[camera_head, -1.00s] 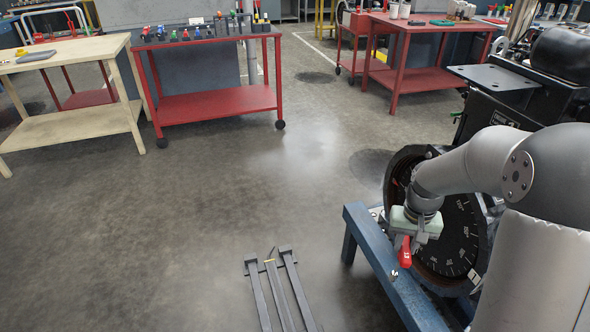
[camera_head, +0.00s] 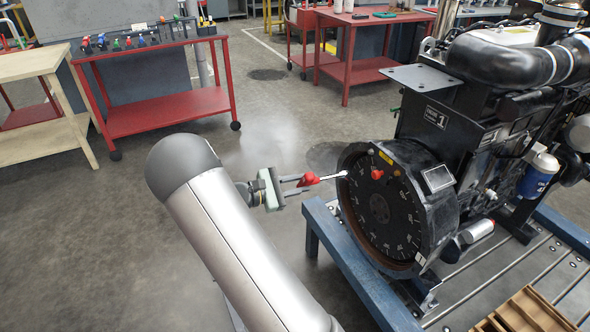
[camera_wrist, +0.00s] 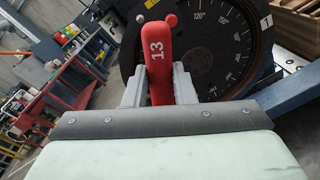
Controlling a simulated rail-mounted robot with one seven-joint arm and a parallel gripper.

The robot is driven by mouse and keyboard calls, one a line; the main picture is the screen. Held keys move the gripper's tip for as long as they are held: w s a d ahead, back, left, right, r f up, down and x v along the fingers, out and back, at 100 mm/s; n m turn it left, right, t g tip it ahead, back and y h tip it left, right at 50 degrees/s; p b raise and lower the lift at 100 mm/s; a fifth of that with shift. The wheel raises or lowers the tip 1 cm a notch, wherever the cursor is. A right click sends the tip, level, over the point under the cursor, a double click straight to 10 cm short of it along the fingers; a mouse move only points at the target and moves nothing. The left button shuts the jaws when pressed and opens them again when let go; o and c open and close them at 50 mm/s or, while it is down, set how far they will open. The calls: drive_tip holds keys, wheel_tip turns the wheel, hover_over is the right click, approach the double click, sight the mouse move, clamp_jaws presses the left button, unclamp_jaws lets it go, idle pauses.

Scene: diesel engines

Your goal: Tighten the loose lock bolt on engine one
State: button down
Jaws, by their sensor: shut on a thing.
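My gripper (camera_head: 297,186) is shut on the red handle of a tool (camera_head: 309,179) marked 13. The tool's silver shaft points right, its tip close to the left rim of the dial-faced flywheel (camera_head: 405,222); I cannot tell whether it touches. In the wrist view the red handle (camera_wrist: 157,62) stands between my fingers (camera_wrist: 160,88) in front of the dial (camera_wrist: 215,65). Engine one (camera_head: 440,130), black with a plate reading 1, stands at right. A red knob (camera_head: 377,174) sits on the dial's upper part. I cannot clearly make out the lock bolt.
The engine stands on a blue frame (camera_head: 340,250). A wooden crate (camera_head: 525,312) is at lower right. A red workbench (camera_head: 170,108) with small tools and a pale wooden bench (camera_head: 40,145) stand at back left; another red table (camera_head: 375,48) is behind. The floor between is clear.

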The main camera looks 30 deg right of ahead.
drive_tip(key=shift+w+d+r+n+t+h, duration=0.25)
drive_tip(key=shift+w+r, duration=0.1)
drive_tip(key=shift+r, duration=0.2)
drive_tip(key=shift+w+d+r+n+t+h, duration=0.15)
drive_tip(key=shift+w+r+t+h, duration=0.15)
drive_tip(key=shift+r, duration=0.2)
drive_tip(key=d, duration=0.6)
drive_tip(key=shift+s+d+b, duration=0.3)
drive_tip(key=shift+d+b, duration=0.05)
drive_tip(key=shift+b, duration=0.1)
drive_tip(key=shift+s+d, duration=0.1)
drive_tip(key=shift+d, duration=1)
idle(0.5)
